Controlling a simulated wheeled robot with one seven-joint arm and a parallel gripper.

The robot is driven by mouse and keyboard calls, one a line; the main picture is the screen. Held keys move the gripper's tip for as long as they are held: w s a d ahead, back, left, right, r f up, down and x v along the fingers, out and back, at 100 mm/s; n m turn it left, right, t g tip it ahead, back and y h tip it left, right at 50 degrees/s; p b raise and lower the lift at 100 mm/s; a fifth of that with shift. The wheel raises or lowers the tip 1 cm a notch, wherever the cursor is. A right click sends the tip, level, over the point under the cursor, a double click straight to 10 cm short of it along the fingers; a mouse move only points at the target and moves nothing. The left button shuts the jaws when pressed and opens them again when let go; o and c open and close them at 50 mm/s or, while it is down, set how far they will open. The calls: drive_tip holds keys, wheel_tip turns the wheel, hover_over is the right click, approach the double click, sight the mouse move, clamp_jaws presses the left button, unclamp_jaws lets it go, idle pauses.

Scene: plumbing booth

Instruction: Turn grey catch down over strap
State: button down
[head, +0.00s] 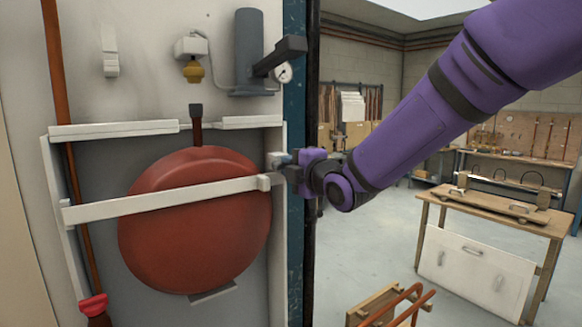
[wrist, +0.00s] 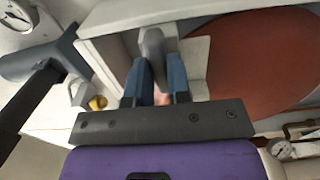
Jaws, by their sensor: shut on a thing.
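A white strap (head: 160,197) runs across the front of a round red tank (head: 195,235), rising slightly to the right and ending at a small white block. Just above that end, at the cabinet's right edge, my gripper (head: 284,160) reaches in from the right. In the wrist view the blue fingers of my gripper (wrist: 158,78) are shut on the grey catch (wrist: 152,48), which stands between them. The fingers hide its lower part. The red tank also shows in the wrist view (wrist: 245,55). In the head view the catch is mostly hidden by the fingers.
Above the tank are a grey cylinder (head: 248,50) with a dark lever (head: 280,56), a gauge (head: 284,73) and a yellow-knobbed valve (head: 193,72). A workbench (head: 500,213) stands in the open room at right.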

drive_tip(key=shift+f+m, duration=0.1)
drive_tip(key=shift+m, duration=8.9)
drive_tip(key=c, duration=1.1)
unclamp_jaws()
drive_tip(key=shift+o, duration=0.2)
